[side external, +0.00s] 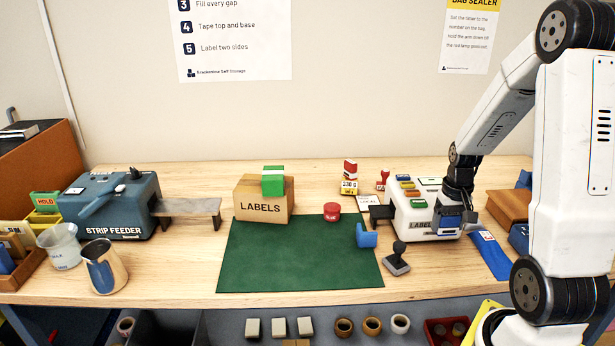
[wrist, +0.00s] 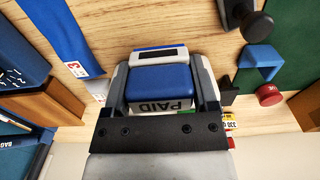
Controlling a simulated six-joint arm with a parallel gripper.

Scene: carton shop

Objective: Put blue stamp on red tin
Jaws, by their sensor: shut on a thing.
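The blue stamp (wrist: 160,82), a blue block with a white band reading PAID, is between the two fingers of my gripper (wrist: 163,92) in the wrist view. My gripper is shut on it. In the side view my gripper (side external: 455,215) and the blue stamp (side external: 447,223) are in front of the right part of the white label machine; whether the stamp is clear of the table I cannot tell. The red tin (side external: 332,211) stands upright on the green mat's back part, left of my gripper. It also shows at the right in the wrist view (wrist: 268,95).
The green mat (side external: 290,265) is mostly bare. A blue bracket (side external: 366,238) and a black-handled stamp (side external: 397,260) stand between my gripper and the mat's middle. The labels carton (side external: 262,208) with a green-and-white block is left of the tin. The label machine (side external: 410,222) is beside my gripper.

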